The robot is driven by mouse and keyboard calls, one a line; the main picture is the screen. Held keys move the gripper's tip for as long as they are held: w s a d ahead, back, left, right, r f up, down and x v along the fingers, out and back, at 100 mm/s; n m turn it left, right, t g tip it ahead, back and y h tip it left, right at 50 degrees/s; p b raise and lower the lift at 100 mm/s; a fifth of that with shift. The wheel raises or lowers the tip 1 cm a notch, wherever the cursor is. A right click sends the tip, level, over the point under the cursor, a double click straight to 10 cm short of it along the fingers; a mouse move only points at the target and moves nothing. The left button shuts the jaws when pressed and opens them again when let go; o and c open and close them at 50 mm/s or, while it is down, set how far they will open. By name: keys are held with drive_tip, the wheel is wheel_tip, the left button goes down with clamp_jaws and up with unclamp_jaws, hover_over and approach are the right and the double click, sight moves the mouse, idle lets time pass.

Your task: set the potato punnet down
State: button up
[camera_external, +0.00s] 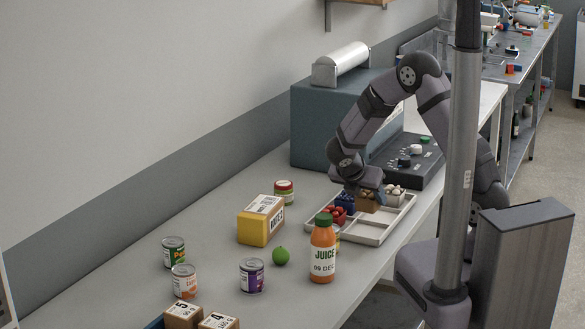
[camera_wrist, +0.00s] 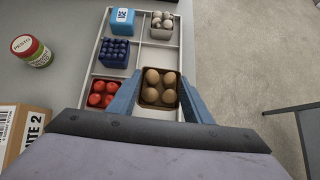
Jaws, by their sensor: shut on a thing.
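My gripper (camera_wrist: 159,100) is shut on the potato punnet (camera_wrist: 159,86), a small brown tray holding several round brown potatoes, with one blue-grey finger on each side. In the external view the punnet (camera_external: 368,204) hangs level under my gripper (camera_external: 369,190), over the white divided tray (camera_external: 374,237). In the wrist view it covers the near right part of the tray (camera_wrist: 167,113), beside the tomato punnet (camera_wrist: 103,94). A bare compartment (camera_wrist: 158,59) shows just beyond it. Whether its underside touches the tray is hidden.
Mushrooms (camera_wrist: 161,25), blueberries (camera_wrist: 114,52) and a blue box (camera_wrist: 122,20) occupy other parts of the tray. A juice bottle (camera_external: 322,252) stands close to its near end.

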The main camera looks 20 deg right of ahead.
drive_tip(key=shift+r, duration=1.5)
drive_tip(key=shift+d+r, duration=0.1)
